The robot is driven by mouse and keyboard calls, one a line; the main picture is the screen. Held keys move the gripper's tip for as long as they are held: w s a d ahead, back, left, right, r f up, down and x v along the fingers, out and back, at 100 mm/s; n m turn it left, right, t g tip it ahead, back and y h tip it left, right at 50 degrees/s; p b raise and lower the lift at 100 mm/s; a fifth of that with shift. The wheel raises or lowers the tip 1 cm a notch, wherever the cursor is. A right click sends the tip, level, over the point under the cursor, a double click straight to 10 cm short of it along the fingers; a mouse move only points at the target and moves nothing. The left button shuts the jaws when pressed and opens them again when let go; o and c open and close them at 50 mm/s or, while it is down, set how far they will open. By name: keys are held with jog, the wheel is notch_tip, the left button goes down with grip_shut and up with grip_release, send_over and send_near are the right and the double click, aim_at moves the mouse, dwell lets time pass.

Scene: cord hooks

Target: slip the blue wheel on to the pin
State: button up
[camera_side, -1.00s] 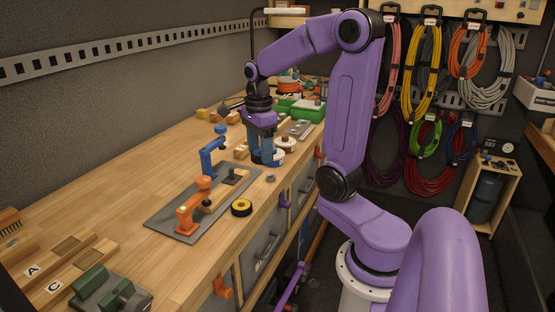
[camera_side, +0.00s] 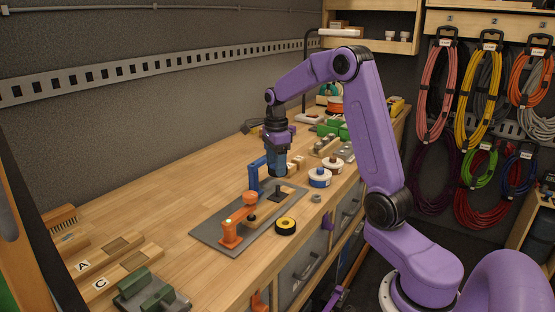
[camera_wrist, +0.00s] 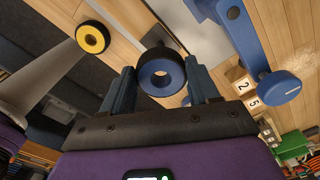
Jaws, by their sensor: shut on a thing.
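My gripper (camera_side: 278,172) is shut on the blue wheel (camera_wrist: 162,75), a black ring with a blue hub and a central hole, held between the fingertips in the wrist view. In the side view the fingers mostly hide the wheel. The gripper is over the far part of a grey plate (camera_side: 212,236), above a dark block with a short post (camera_side: 279,195), apparently the pin. Dark material shows behind the wheel in the wrist view, but I cannot tell whether wheel and post touch. A blue bracket (camera_side: 254,176) stands close beside the gripper; it also shows in the wrist view (camera_wrist: 255,50).
An orange bracket (camera_side: 230,236) stands on the plate's near part. A yellow and black wheel (camera_side: 285,226) lies beside the plate. Spools (camera_side: 320,178) and a small grey nut (camera_side: 316,198) are to the right. Bare bench lies left of the plate.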

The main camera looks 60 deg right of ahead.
jog(key=shift+f, duration=1.9)
jog(key=shift+f, duration=2.05)
dwell(1.3)
jog(key=o, duration=1.4)
jog(key=shift+c, duration=0.2)
jog(key=shift+r, duration=3.5)
